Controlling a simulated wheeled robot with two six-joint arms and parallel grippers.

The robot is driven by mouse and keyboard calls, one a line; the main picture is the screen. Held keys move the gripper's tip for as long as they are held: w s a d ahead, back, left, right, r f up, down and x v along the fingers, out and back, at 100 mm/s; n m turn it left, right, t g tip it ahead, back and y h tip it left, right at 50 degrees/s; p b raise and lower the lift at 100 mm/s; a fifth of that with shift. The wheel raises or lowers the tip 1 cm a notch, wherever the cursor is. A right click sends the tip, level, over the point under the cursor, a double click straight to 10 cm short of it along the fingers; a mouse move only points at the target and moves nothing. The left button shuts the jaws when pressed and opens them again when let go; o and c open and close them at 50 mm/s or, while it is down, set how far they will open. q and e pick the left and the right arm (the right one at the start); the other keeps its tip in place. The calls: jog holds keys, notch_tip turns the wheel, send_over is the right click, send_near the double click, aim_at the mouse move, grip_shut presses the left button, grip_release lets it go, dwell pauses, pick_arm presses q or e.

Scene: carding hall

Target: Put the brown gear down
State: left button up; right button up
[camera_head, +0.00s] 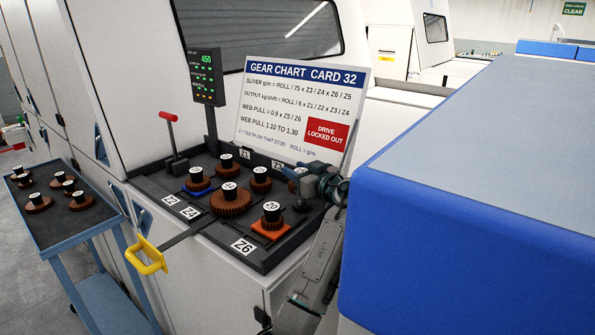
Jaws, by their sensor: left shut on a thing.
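My left gripper (299,176) is over the back right part of the dark gear tray (262,262). It is shut on a brown gear (293,187), mostly hidden by the fingers. A white cap shows at the fingers. A dark post (302,206) stands just below. I cannot tell whether the held gear touches the tray or a post.
Other brown gears stand on the tray, including a large one (231,203) and one on an orange plate (271,226). A red-knobbed lever (170,133) and gear chart (300,105) stand behind. A blue cart (75,225) with several gears is left; a blue-sided block (430,220) is right.

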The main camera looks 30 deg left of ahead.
pick_arm(q)
jog(key=shift+f, duration=0.4)
jog(key=shift+s+d+r, duration=0.1)
jog(key=shift+s+d, duration=0.15)
jog(key=shift+s, duration=0.15)
jog(key=shift+w+a+f+b, duration=0.15)
jog(key=shift+w+f+b, duration=0.1)
jog(key=shift+f+b, duration=0.15)
jog(key=shift+s+f+b, duration=0.1)
jog(key=shift+f+b, duration=0.2)
jog(key=shift+b, duration=0.15)
jog(key=o, duration=1.1)
jog(key=shift+c, duration=0.2)
